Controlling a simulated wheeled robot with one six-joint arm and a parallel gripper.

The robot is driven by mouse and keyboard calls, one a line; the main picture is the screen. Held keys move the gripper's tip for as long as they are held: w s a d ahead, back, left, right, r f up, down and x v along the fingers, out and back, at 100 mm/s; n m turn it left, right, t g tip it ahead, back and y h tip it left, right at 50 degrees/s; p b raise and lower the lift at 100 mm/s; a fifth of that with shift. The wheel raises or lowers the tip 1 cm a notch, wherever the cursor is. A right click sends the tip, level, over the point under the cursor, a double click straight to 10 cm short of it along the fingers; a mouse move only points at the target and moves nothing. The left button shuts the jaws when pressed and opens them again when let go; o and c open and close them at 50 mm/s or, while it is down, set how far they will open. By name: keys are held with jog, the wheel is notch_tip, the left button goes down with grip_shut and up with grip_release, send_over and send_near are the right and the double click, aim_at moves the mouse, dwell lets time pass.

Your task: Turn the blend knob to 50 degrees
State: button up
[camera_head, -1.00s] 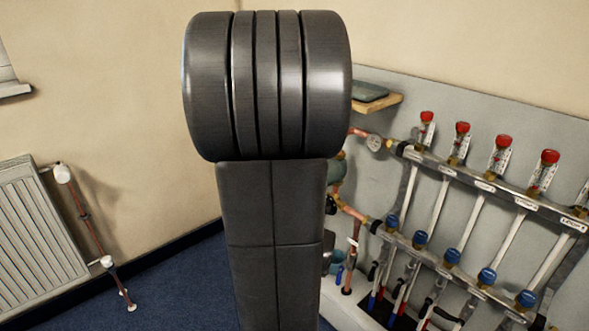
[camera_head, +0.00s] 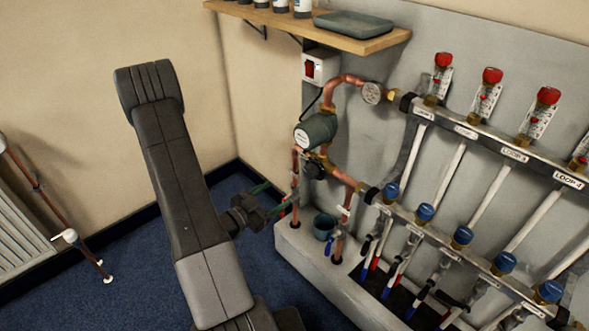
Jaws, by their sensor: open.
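The blend knob appears to be the dark round knob (camera_head: 314,169) on the copper pipework, just below the grey-green pump (camera_head: 316,131). Its scale and pointer are too small to read. My gripper (camera_head: 276,199) is open and empty, below and left of the knob and apart from it in the picture. Its fingers point right toward the pipes; the gap in depth is hard to tell.
A copper pipe (camera_head: 295,184) stands close right of my gripper. A wooden shelf (camera_head: 362,43) with a grey tray is above. A radiator (camera_head: 22,225) stands left.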

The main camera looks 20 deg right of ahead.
aim_at(308, 174)
jog(key=b+x, duration=0.1)
jog(key=x, duration=1.2)
jog(key=shift+d+r, duration=0.15)
jog(key=shift+d, duration=0.2)
jog(key=c, duration=1)
